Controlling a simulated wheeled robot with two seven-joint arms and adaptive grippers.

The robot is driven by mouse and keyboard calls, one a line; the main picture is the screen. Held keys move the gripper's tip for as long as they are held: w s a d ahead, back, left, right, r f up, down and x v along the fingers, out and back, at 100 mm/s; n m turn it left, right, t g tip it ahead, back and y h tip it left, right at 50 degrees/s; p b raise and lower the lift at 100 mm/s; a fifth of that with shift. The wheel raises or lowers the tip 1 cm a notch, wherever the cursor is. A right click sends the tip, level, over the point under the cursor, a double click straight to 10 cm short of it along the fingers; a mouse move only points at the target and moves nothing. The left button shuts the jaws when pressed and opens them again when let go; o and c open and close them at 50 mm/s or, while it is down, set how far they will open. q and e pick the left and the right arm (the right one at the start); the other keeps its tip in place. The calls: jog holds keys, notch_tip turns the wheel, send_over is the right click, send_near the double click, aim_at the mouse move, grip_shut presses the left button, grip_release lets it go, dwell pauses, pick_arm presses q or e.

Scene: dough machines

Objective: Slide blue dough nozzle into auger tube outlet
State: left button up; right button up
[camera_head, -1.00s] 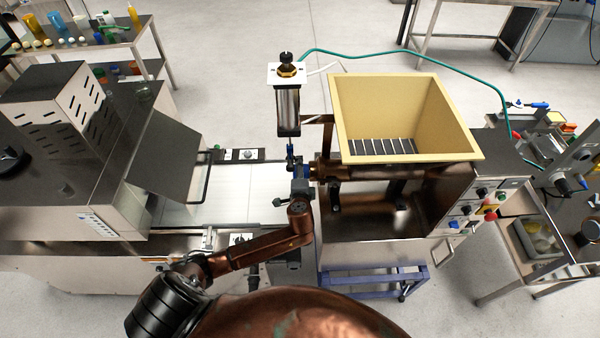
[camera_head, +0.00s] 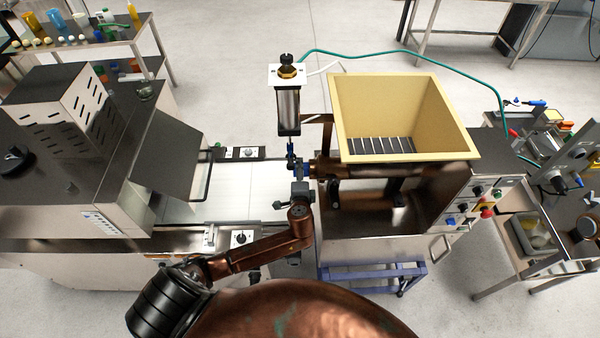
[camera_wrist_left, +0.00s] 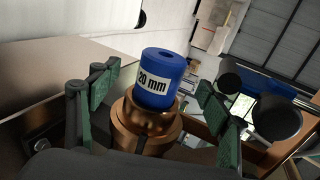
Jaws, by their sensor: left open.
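The blue nozzle (camera_wrist_left: 162,79), marked "20 mm", stands in line with the copper auger tube outlet (camera_wrist_left: 145,122) in the left wrist view. Its lower end meets the copper collar; how deep it sits inside is hidden. My left gripper (camera_wrist_left: 153,90) is open, with its green-padded fingers on either side of the nozzle and gaps showing between. In the head view my left gripper (camera_head: 296,164) is at the left end of the copper auger tube (camera_head: 352,171), with the small blue nozzle (camera_head: 308,171) beside it. My right gripper is not in view.
The cream hopper (camera_head: 455,110) rises above the tube. An upright cylinder unit (camera_head: 287,105) stands close behind my left gripper. A white conveyor belt (camera_head: 235,190) runs to the left, under a steel machine (camera_head: 75,180). Control knobs (camera_head: 470,205) are at the right.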

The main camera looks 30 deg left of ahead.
pick_arm(q)
jog(key=shift+s+d+r+p, duration=0.3)
jog(key=shift+s+d+p, duration=0.05)
jog(key=shift+s+p, duration=0.15)
jog(key=shift+s, duration=0.2)
jog(key=shift+d, duration=0.1)
jog(key=v, duration=1.2)
dwell(0.8)
